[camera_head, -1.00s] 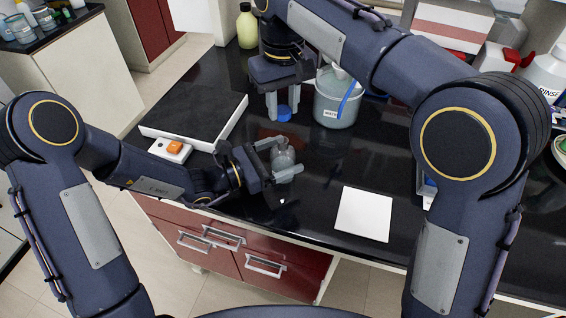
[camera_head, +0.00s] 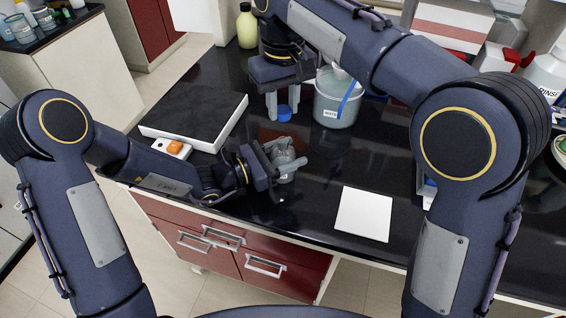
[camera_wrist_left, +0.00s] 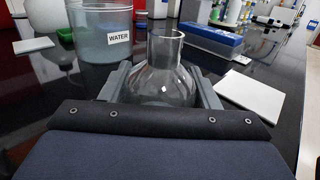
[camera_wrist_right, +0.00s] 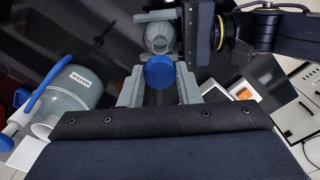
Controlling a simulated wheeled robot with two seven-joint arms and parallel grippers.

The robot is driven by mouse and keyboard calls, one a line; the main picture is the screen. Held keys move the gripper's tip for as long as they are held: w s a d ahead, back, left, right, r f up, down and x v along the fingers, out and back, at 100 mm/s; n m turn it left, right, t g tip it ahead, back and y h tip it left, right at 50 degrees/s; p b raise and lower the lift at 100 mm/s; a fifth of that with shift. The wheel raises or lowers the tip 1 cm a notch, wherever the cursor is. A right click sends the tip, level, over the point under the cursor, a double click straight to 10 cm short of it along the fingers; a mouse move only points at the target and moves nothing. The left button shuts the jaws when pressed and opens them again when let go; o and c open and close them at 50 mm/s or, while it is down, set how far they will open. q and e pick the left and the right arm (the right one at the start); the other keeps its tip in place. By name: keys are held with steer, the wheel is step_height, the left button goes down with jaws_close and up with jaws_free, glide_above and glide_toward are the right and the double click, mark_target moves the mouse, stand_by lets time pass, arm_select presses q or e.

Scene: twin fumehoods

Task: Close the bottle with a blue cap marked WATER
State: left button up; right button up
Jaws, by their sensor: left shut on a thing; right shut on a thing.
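A clear glass flask (camera_head: 284,172) with an open neck stands upright on the black bench. My left gripper (camera_head: 288,160) is shut on it, with one finger on each side. The flask also shows in the left wrist view (camera_wrist_left: 163,75), its neck uncovered. My right gripper (camera_head: 283,112) is shut on a blue cap (camera_head: 284,113) and holds it above the bench, behind the flask. In the right wrist view the cap (camera_wrist_right: 160,72) lies between the fingertips and overlaps part of the flask. A large translucent container (camera_wrist_left: 100,45) behind the flask carries a WATER label.
The large container (camera_head: 335,108), with a blue handle, stands just right of my right gripper. A flat white-edged device (camera_head: 195,120) with an orange button lies to the left. A white square plate (camera_head: 363,214) lies at front right. The bench between flask and plate is clear.

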arm_select(q)
steer(key=shift+c, duration=0.4)
arm_select(e)
glide_above(283, 141)
steer(key=shift+f, duration=2.5)
steer(key=shift+f, duration=0.1)
steer(key=shift+f, duration=0.8)
steer(key=shift+f, duration=0.55)
